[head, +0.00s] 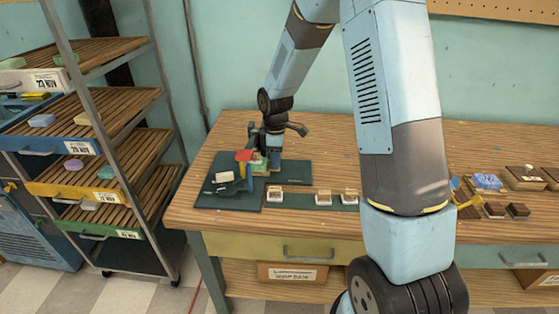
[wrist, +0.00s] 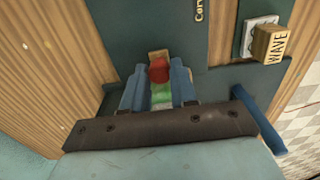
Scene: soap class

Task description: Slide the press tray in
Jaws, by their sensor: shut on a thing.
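My gripper (wrist: 159,88) has its two blue fingers on either side of a small piece with a red knob (wrist: 159,70), a green part and a wooden end. It looks like the press tray, and the fingers are shut on it. In the head view my gripper is low over the dark mat (head: 222,201) at the left of the workbench, beside red, green (head: 260,161) and blue parts. A blue bar (wrist: 259,118) stands apart to the right in the wrist view. My own wrist hides much of the press, so I cannot tell how far in the tray is.
A white block (head: 224,177) lies on the mat. A rack of soap shelves (head: 85,140) stands left of the bench. Trays and dark blocks (head: 518,210) are at the far right.

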